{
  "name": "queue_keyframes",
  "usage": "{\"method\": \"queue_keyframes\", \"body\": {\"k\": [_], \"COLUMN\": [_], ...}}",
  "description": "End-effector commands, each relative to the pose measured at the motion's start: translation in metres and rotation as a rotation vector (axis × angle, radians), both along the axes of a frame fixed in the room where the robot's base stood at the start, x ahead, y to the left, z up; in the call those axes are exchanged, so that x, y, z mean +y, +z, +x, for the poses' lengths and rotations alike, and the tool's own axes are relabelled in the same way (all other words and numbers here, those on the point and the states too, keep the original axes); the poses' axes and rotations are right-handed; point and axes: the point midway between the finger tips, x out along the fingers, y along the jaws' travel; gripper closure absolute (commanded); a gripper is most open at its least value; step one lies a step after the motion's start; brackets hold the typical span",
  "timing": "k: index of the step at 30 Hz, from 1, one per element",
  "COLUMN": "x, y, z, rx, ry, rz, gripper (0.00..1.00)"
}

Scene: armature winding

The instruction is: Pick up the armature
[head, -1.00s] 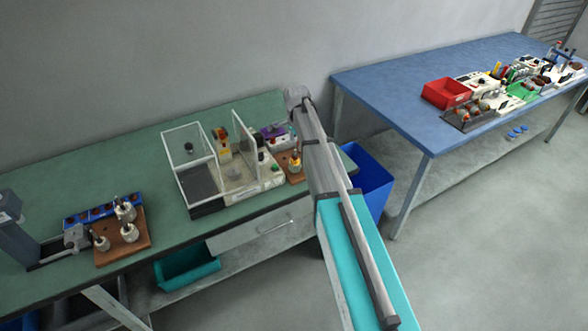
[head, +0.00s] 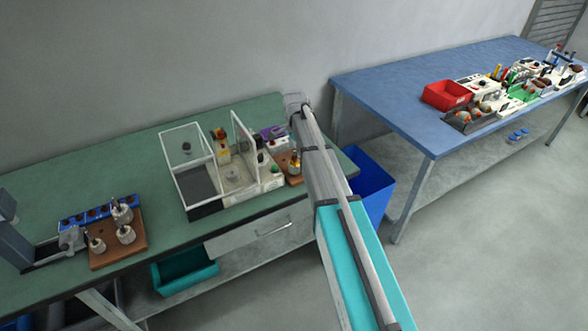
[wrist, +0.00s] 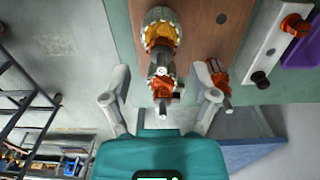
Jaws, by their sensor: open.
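My gripper (wrist: 161,72) is open in the wrist view, with its two grey fingers spread. An armature with copper-coloured windings and a silver core (wrist: 161,34) is at the top centre, over a brown wooden board (wrist: 208,45). Its shaft end points down the picture between the fingers, with a gap on each side. In the head view the armature (head: 294,163) stands upright on the small brown board (head: 294,180) at the bench's right end. My arm partly covers that spot, and my gripper cannot be made out there.
A clear-walled box (head: 188,172) stands left of the board on the green bench (head: 150,170). Another brown stand (head: 132,254) with several armatures is at the left. A blue bin (head: 372,180) and a blue table (head: 400,90) are at the right. A white panel (wrist: 270,45) flanks the board.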

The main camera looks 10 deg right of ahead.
Motion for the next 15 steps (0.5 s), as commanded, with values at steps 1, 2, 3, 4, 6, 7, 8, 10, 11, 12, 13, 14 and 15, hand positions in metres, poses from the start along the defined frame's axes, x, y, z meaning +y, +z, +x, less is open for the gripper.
{"method": "queue_keyframes", "body": {"k": [1, 2, 3, 4, 6, 7, 8, 10, 11, 12, 13, 14, 15], "x": [0.001, 0.001, 0.002, 0.002, 0.002, 0.002, 0.002, 0.002, 0.002, 0.002, 0.002, 0.002, 0.002], "y": [-0.008, -0.011, -0.014, -0.016, -0.021, -0.023, -0.025, -0.03, -0.031, -0.033, -0.034, -0.035, -0.035], "z": [0.0, 0.0, 0.0, 0.0, 0.0, 0.0, 0.0, 0.0, 0.0, 0.0, 0.0, 0.0, 0.0], "rx": [0.0, 0.0, 0.0, 0.0, 0.0, 0.0, 0.0, 0.0, 0.0, 0.0, 0.0, 0.0, 0.0], "ry": [0.0, 0.0, 0.0, 0.0, 0.0, 0.0, 0.0, 0.0, 0.0, 0.0, 0.0, 0.0, 0.0], "rz": [0.0, 0.0, 0.0, 0.0, 0.0, 0.0, 0.0, 0.0, 0.0, 0.0, 0.0, 0.0, 0.0], "gripper": [0.24, 0.24, 0.24, 0.24, 0.24, 0.24, 0.24, 0.24, 0.24, 0.24, 0.24, 0.24, 0.24]}}
